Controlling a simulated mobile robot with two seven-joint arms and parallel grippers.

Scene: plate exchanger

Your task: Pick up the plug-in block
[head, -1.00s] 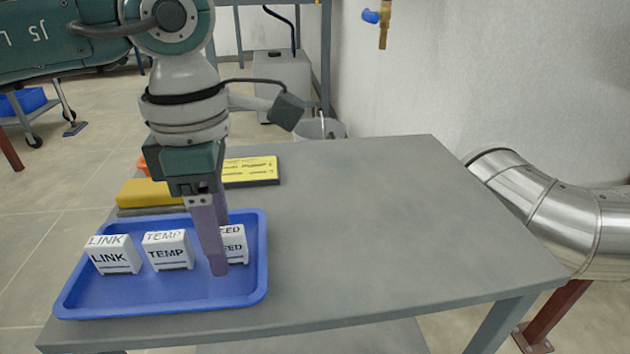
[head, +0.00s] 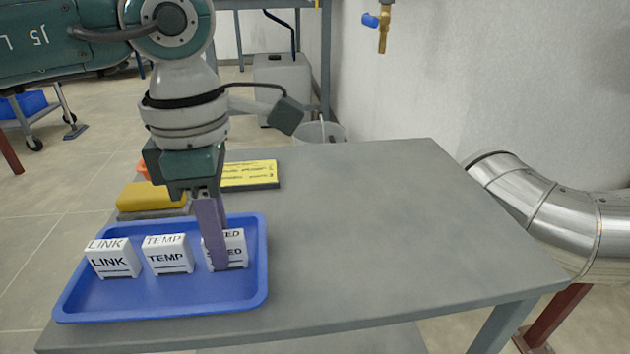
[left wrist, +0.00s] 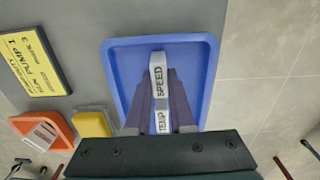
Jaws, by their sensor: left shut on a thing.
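The plug-in blocks are white with black lettering and stand in a blue tray (head: 160,300). One reads LINK (head: 112,260), one reads TEMP (head: 168,256), and the right one (head: 236,251) is partly covered by my finger. In the left wrist view that block reads SPEED (left wrist: 158,82), with the TEMP block (left wrist: 162,123) nearer the wrist. My left gripper (head: 215,258) points down and is shut on the SPEED block, one purple finger on each side. The block appears still down in the tray. My right gripper is out of view.
Behind the tray are a yellow block (head: 150,196) and a dark slab with a yellow label (head: 250,174). An orange tray (left wrist: 43,130) shows in the left wrist view. The grey table (head: 370,220) is clear to the right. A metal duct (head: 545,215) stands beyond its right edge.

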